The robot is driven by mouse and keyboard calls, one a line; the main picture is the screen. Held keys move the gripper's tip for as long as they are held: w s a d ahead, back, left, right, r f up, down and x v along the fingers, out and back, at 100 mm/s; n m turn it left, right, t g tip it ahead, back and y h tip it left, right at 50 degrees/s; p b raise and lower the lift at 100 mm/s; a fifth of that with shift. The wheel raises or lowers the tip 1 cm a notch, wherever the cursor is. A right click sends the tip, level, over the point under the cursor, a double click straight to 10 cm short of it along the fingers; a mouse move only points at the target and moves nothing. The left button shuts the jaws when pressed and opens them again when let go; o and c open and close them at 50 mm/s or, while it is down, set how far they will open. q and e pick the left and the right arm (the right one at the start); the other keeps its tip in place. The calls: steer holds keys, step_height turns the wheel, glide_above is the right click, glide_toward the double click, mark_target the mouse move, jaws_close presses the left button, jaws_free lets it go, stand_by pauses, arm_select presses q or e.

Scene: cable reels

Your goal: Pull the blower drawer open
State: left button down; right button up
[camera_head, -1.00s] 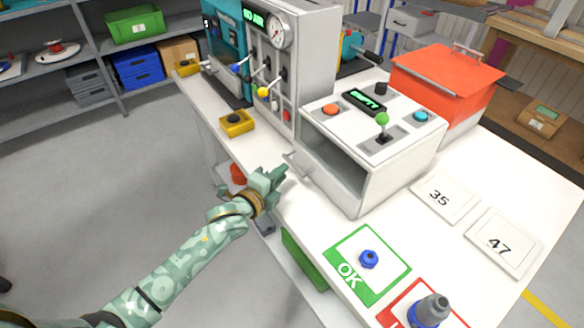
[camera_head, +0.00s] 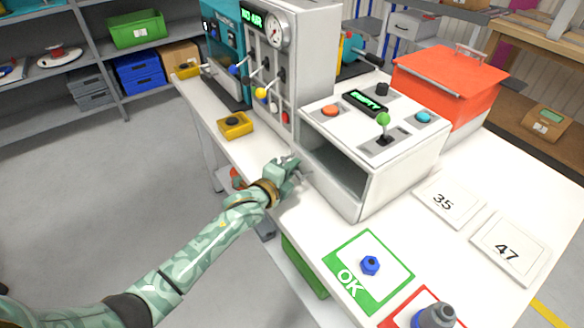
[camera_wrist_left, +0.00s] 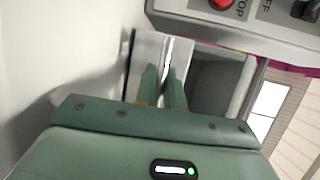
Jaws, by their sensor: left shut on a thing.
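The blower unit (camera_head: 408,165) is a white box on the bench with an orange button, a blue button, a green-knobbed lever and a small lit display on top. Its side facing me shows a dark grey hollow. My left gripper (camera_head: 292,165) is at the left end of that hollow. It is shut on the drawer handle, a pale metal bar (camera_wrist_left: 166,60) seen between the fingers in the left wrist view. The gripper hides most of the handle in the head view. I cannot tell how far the drawer is out. My right gripper is not in view.
A tall grey panel (camera_head: 320,60) with a gauge and levers stands behind. A green OK card (camera_head: 340,255) with a blue piece lies in front. A red lidded box (camera_head: 450,75) stands behind right.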

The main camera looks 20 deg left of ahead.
arm_select(q)
steer(key=s+a+p, duration=0.1)
steer(key=s, duration=0.1)
steer(key=s+a+p, duration=0.3)
steer(key=s+a, duration=0.1)
steer(key=shift+s+a+r+p, duration=0.15)
steer(key=shift+s+r+p, duration=0.15)
steer(key=shift+s+p, duration=0.1)
steer(key=s+a+p, duration=0.3)
steer(key=s+a, duration=0.5)
steer(key=s, duration=0.3)
steer(key=shift+a+f+p, duration=0.35)
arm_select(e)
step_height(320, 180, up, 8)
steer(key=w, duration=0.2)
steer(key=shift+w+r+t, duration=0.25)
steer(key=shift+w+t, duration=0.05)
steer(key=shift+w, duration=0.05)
arm_select(q)
steer(key=shift+s, duration=0.1)
steer(key=c, duration=1.8)
jaws_free()
steer(key=p+v, duration=0.2)
steer(key=v, duration=1.4)
steer(key=shift+s+r, duration=0.1)
steer(key=shift+s, duration=0.05)
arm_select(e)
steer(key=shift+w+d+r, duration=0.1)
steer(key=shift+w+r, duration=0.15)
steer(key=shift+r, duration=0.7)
